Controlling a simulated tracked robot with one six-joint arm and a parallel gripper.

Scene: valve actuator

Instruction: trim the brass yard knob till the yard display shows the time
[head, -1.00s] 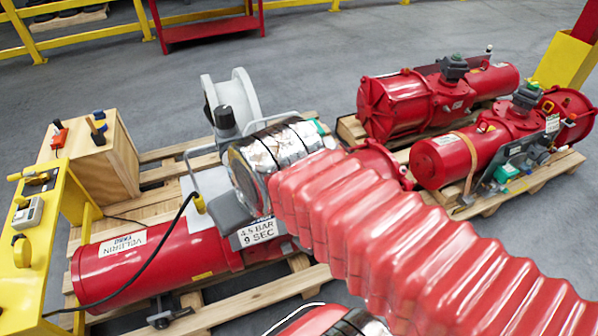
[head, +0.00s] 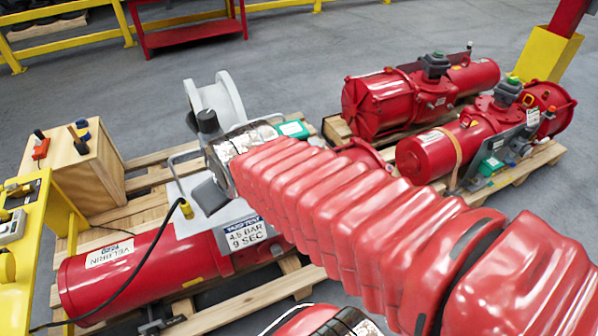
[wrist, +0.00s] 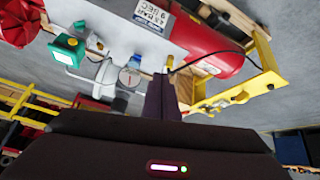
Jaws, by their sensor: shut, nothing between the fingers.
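My gripper (wrist: 163,88) shows in the wrist view with its dark fingers shut and empty, pointing at the grey actuator plate.
A sign with "4.5 BAR 9 SEC" (head: 245,234) stands by the red cylinder (head: 130,268). A black cable crosses to a yellow panel (head: 28,245) at the left. A wooden box (head: 85,165) stands behind it. Other red actuators (head: 415,100) lie on a pallet at right.

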